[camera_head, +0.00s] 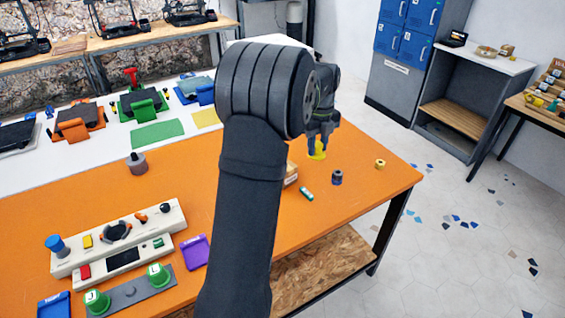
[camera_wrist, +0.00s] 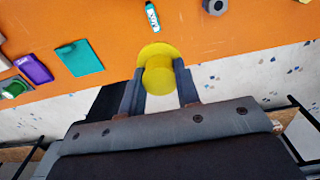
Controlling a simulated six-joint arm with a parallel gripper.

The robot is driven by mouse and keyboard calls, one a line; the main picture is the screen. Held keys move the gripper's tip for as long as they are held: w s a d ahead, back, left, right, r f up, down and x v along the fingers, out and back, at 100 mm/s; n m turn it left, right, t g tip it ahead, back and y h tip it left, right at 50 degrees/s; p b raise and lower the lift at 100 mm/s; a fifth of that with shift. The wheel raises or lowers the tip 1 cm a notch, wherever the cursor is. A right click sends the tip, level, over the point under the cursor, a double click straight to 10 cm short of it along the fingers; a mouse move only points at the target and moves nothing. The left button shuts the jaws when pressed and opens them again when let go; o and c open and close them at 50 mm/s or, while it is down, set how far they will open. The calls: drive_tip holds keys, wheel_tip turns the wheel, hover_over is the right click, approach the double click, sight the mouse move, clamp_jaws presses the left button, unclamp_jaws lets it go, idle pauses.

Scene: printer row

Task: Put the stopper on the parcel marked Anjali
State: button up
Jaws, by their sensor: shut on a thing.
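My gripper (camera_head: 319,142) points down over the right part of the orange table. Its jaws are shut on a yellow round piece with a wider disc end, which looks like the stopper (camera_head: 317,155). In the wrist view the stopper (camera_wrist: 158,72) sits between the two fingers (camera_wrist: 160,88). I cannot tell whether it touches the table. A small light box (camera_head: 291,174), perhaps a parcel, is partly hidden behind my arm. No name Anjali is readable in either view.
A control panel (camera_head: 120,236) stands at the left. The table's right edge drops to the floor.

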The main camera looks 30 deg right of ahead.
drive_tip(key=w+a+f, duration=0.1)
drive_tip(key=w+f, duration=0.1)
drive_tip(key=w, duration=0.1)
drive_tip(key=w+a+f, duration=0.1)
drive_tip(key=w+f, duration=0.1)
drive_tip(key=w, duration=0.2)
drive_tip(key=w+a+f, duration=0.2)
drive_tip(key=w+f, duration=0.1)
drive_tip(key=shift+w, duration=0.35)
drive_tip(key=shift+f, duration=2)
drive_tip(key=o, duration=1)
drive_tip(key=shift+f, duration=0.15)
drive_tip(key=shift+c, duration=0.2)
wheel_tip(320, 180, up, 12)
drive_tip(key=shift+r, duration=0.2)
drive_tip(key=shift+f, duration=0.1)
drive_tip(key=shift+f, duration=4.25)
